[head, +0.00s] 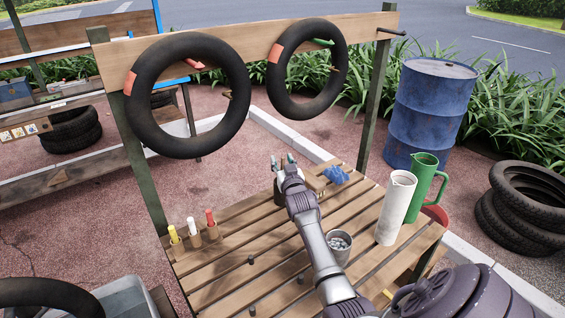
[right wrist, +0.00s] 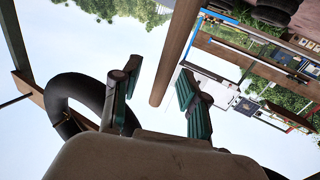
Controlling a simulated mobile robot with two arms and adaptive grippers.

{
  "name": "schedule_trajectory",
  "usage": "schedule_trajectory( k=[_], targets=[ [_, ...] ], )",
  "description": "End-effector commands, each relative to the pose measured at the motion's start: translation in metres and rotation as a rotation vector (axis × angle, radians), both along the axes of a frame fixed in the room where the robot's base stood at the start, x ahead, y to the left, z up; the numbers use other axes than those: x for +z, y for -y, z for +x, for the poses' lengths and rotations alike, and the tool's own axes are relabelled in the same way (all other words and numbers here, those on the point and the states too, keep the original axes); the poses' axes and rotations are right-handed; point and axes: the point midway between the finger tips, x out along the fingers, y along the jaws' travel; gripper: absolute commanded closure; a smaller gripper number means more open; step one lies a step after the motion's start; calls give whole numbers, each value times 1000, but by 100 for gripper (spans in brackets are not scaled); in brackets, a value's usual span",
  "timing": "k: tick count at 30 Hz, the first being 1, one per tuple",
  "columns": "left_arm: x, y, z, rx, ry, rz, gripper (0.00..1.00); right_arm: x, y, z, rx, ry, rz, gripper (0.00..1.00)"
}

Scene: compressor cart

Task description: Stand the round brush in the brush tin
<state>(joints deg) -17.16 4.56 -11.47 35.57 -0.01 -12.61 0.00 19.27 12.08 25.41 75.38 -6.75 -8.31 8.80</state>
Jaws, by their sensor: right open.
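A brush with blue bristles (head: 335,175) lies at the back right of the slatted bench; I cannot tell whether it is the round one. My right gripper (head: 283,162) is at the back middle of the bench, left of the blue bristles and apart from them. Its fingers (right wrist: 157,92) are open, with nothing visibly held between them. A dark object (head: 279,194) shows partly behind my right gripper; I cannot tell whether it is the brush tin. A metal cup (head: 340,242) with grey contents stands beside my forearm. My left gripper is out of view.
A white jug (head: 396,208) and green jug (head: 424,186) stand at the bench's right. Yellow, white and red sticks (head: 192,226) stand in holders at left. Two tyres (head: 187,95) (head: 306,68) hang from the beam behind. Small dark pegs rise from the front slats.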

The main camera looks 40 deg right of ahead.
Motion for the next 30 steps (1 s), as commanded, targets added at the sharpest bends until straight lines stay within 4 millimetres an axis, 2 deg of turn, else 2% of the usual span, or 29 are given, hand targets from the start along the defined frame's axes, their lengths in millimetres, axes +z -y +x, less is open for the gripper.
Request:
schedule_trajectory(
  k=[5,8,21,25,30],
  targets=[
    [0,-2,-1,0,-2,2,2,-1,-3,-5,1,-1,0,56],
    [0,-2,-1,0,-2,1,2,-1,-9,-16,1,-2,1,56],
    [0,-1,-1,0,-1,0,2,-1,-50,-91,0,-1,0,56],
    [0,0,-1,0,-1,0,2,0,-56,-102,0,-1,0,56],
    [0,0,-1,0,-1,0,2,0,-58,-105,0,0,1,56]
  ],
)
